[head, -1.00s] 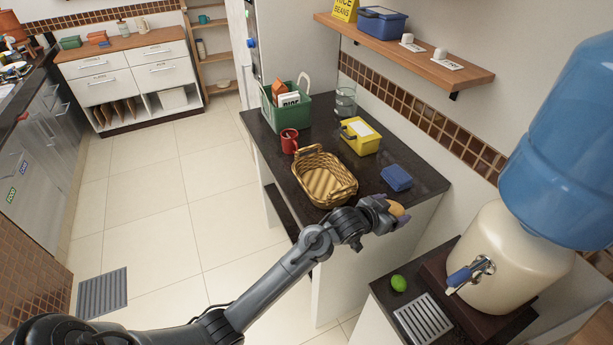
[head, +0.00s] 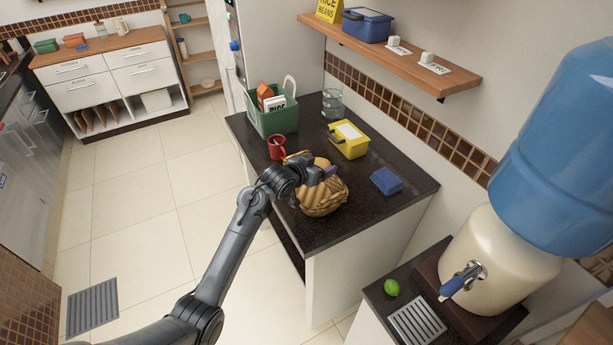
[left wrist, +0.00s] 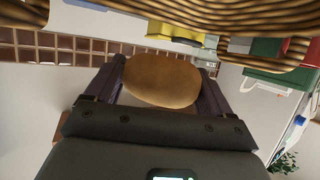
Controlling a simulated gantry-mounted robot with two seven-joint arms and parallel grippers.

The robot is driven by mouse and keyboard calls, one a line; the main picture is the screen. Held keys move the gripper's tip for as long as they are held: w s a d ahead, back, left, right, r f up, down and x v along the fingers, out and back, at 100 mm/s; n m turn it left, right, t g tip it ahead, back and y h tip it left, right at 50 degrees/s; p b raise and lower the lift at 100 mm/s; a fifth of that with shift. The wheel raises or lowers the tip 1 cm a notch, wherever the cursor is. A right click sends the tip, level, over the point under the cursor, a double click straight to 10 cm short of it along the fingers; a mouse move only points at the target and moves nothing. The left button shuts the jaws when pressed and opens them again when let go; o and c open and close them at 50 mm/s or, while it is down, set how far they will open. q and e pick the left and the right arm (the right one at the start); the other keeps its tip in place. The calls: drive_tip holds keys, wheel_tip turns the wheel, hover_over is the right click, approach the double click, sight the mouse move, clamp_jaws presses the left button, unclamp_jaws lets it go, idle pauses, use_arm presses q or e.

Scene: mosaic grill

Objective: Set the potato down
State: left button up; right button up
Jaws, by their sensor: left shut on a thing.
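The brown potato (left wrist: 162,80) is between the two fingers of my left gripper in the left wrist view. In the head view the potato (head: 321,162) shows partly behind the fingers. My left gripper (head: 322,171) is shut on it, over the wicker basket (head: 322,207) on the dark counter. The basket's woven rim (left wrist: 150,12) runs along the top of the left wrist view. The gripper and wrist hide part of the basket. I cannot tell whether the potato touches it. My right gripper is not in view.
A red mug (head: 276,147) stands close beside the basket. A green crate (head: 274,121), a yellow box (head: 348,140) and a blue box (head: 386,181) are also on the counter (head: 405,205). Its front right part is clear. A lime (head: 391,288) lies on the lower stand.

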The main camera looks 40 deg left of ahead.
use_arm(q)
drive_tip(key=a+f, duration=0.1)
drive_tip(key=a, duration=0.2)
drive_tip(key=a+f, duration=0.1)
drive_tip(key=shift+a+f, duration=0.3)
drive_tip(key=shift+f, duration=0.05)
drive_tip(key=shift+f+b, duration=0.45)
drive_tip(key=shift+f, duration=1.6)
drive_tip(key=shift+f, duration=0.7)
